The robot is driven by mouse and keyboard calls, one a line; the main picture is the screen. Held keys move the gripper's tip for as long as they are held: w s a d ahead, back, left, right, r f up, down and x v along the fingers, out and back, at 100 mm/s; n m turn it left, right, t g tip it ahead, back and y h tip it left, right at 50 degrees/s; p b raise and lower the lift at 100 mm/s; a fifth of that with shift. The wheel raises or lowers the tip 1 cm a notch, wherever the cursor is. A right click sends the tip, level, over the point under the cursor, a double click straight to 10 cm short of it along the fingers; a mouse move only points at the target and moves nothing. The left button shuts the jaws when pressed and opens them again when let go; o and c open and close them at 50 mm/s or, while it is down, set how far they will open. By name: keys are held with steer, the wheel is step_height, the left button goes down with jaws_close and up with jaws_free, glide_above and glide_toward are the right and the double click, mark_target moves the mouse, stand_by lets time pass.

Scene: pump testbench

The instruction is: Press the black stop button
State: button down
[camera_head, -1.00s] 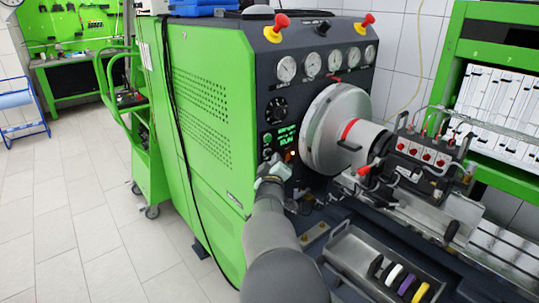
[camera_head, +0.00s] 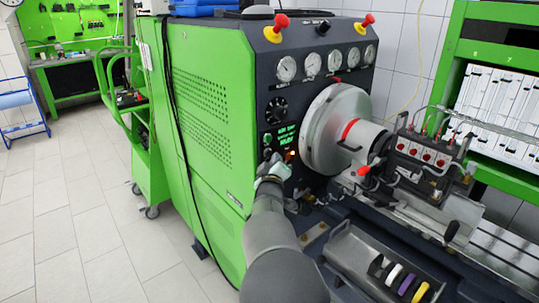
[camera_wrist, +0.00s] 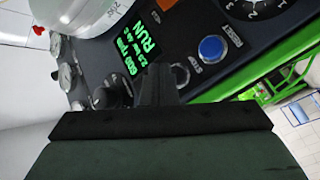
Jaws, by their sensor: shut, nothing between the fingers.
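My gripper (camera_head: 271,162) is at the front control panel (camera_head: 282,108), with its fingers together and nothing between them. In the wrist view the dark fingertips (camera_wrist: 158,72) point at the panel, just beside a dark round button in a pale ring (camera_wrist: 181,75). The lettering beside this button looks like STOP. The fingers partly hide the button, and I cannot tell whether they touch it. A blue button (camera_wrist: 212,48) sits beside it. The green display (camera_wrist: 138,48) reads RUN, with smaller figures above.
A dark knob (camera_wrist: 112,91) and a numbered dial (camera_wrist: 252,6) are on the same panel. The large silver disc (camera_head: 325,128) stands close to the right of my gripper. A tray with several coloured rings (camera_head: 378,262) lies lower right.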

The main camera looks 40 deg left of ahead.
steer(key=shift+a, duration=0.4)
steer(key=shift+w+a, duration=0.15)
steer(key=shift+a, duration=0.35)
stand_by(0.6)
steer(key=shift+d, duration=0.15)
steer(key=shift+d+b, duration=0.6)
steer(key=shift+d, duration=0.15)
steer(key=shift+s+d+b, duration=0.2)
steer(key=shift+d+b, duration=0.4)
steer(key=shift+d, duration=0.25)
steer(key=shift+s+d+b, duration=0.2)
steer(key=shift+d+b, duration=0.35)
steer(key=shift+d, duration=0.25)
steer(key=shift+s+d+b, duration=0.2)
steer(key=shift+d+b, duration=0.4)
steer(key=shift+d, duration=0.25)
